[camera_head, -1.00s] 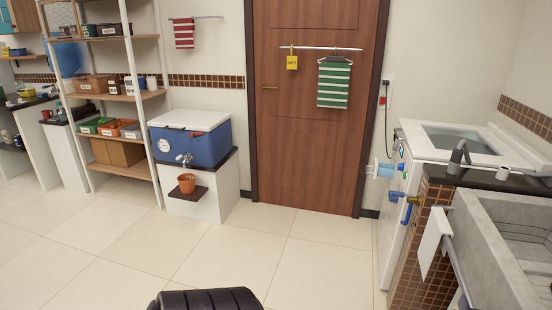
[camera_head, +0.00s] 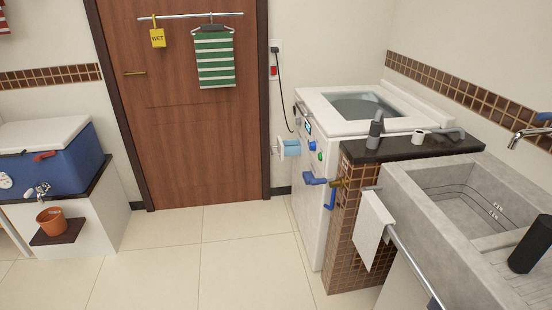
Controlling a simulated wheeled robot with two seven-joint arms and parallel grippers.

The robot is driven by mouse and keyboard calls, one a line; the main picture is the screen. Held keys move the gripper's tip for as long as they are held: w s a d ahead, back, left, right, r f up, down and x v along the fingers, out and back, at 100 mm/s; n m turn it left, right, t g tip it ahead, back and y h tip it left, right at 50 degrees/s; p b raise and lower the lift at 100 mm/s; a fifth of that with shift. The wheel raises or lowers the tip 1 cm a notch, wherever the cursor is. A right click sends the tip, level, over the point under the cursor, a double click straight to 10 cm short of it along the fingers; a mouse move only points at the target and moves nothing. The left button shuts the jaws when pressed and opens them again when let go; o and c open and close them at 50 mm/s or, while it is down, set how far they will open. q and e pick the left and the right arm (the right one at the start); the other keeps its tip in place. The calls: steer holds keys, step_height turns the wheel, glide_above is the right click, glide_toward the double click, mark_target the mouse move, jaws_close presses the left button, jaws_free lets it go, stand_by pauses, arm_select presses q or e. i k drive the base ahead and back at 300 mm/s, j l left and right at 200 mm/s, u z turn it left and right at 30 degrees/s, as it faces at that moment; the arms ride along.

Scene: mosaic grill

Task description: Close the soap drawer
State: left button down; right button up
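The washing machine (camera_head: 322,197) stands right of the door, white with a top lid and small round controls on its front face. The soap drawer (camera_head: 289,148) sticks out to the left from the upper part of that front, showing a white front plate and a light blue body. It stands open. Neither of my grippers is in view, and nothing touches the drawer.
A blue valve (camera_head: 315,180) juts out below the drawer. A concrete sink (camera_head: 425,225) with a white towel (camera_head: 372,228) on its rail is nearer on the right. A blue cooler (camera_head: 50,160) stands left. The tiled floor (camera_head: 200,265) before the machine is clear.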

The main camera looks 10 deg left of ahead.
mark_target(286, 148)
steer(key=i+j+u, duration=0.1)
steer(key=i+j, duration=0.5)
steer(key=i+j+z, duration=0.15)
steer(key=i, duration=0.4)
steer(key=i+j+z, duration=0.15)
steer(key=i+j, duration=0.3)
steer(key=i+j+z, duration=0.1)
steer(key=i+j, duration=0.3)
steer(key=i, duration=0.15)
